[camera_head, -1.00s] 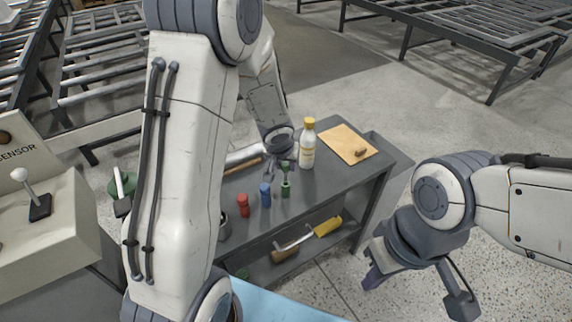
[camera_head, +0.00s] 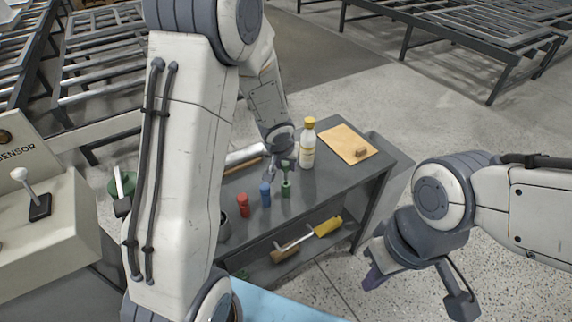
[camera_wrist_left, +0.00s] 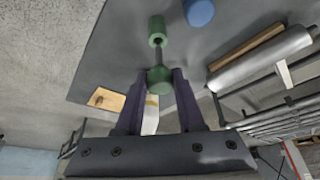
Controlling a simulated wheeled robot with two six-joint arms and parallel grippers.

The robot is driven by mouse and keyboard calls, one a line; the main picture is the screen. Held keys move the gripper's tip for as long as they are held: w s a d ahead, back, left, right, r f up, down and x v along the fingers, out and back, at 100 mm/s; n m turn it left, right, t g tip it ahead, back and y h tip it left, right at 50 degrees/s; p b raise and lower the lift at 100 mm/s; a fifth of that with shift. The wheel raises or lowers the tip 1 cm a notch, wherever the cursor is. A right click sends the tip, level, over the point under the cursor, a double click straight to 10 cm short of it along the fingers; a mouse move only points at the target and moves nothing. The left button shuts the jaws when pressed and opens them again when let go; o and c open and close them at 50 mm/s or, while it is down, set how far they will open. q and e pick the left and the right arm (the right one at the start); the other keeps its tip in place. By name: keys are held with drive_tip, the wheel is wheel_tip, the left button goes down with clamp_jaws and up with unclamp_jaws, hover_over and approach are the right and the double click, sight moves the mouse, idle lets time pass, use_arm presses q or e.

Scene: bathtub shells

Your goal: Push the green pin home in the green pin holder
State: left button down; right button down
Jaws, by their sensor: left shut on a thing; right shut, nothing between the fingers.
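The green pin has a round green knob (camera_wrist_left: 159,80) and a thin grey shaft. In the left wrist view the knob sits between the fingertips of my left gripper (camera_wrist_left: 159,76), which is shut on it. The shaft runs from the knob to the open end of the green pin holder (camera_wrist_left: 157,26), and a length of it shows outside. How deep its tip sits is unclear. In the head view the holder (camera_head: 286,192) stands on the grey table, with the green pin (camera_head: 287,166) above it beside my left gripper (camera_head: 278,168). My right gripper (camera_head: 371,279) is shut and empty, away from the table.
A blue holder (camera_head: 265,196) and a red holder (camera_head: 243,206) stand left of the green one. A yellow-capped bottle (camera_head: 307,148) stands close behind. A wooden board (camera_head: 348,144) lies at the right. A hammer (camera_head: 287,249) and a yellow-handled tool (camera_head: 328,226) lie on the lower shelf.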

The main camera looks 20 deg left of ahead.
sight(286, 180)
use_arm(q)
drive_tip(key=shift+f+b, duration=2.85)
drive_tip(key=shift+b, duration=0.1)
drive_tip(key=shift+c, duration=2.2)
unclamp_jaws()
drive_tip(key=p+v, duration=0.6)
drive_tip(key=v, duration=0.4)
drive_tip(key=shift+s+r, duration=0.15)
drive_tip(key=shift+r, duration=0.1)
drive_tip(key=s+d+r+m+g+p, duration=0.1)
drive_tip(key=s+d+r+m, duration=0.2)
drive_tip(key=s+d, duration=0.2)
drive_tip(key=s+d+r+m+g+h, duration=0.1)
drive_tip(key=s+d+r, duration=0.3)
drive_tip(key=s, duration=0.7)
drive_tip(key=s+d+r+m+g+p, duration=0.1)
drive_tip(key=s+d+r+m+g, duration=0.1)
drive_tip(key=s+d, duration=0.4)
drive_tip(key=s+r+m, duration=0.1)
drive_tip(key=s+m, duration=0.1)
drive_tip(key=shift+s+d+r+m+g+h+p, duration=0.2)
drive_tip(key=shift+s+r+m+g+h+p, duration=0.1)
drive_tip(key=shift+g, duration=0.1)
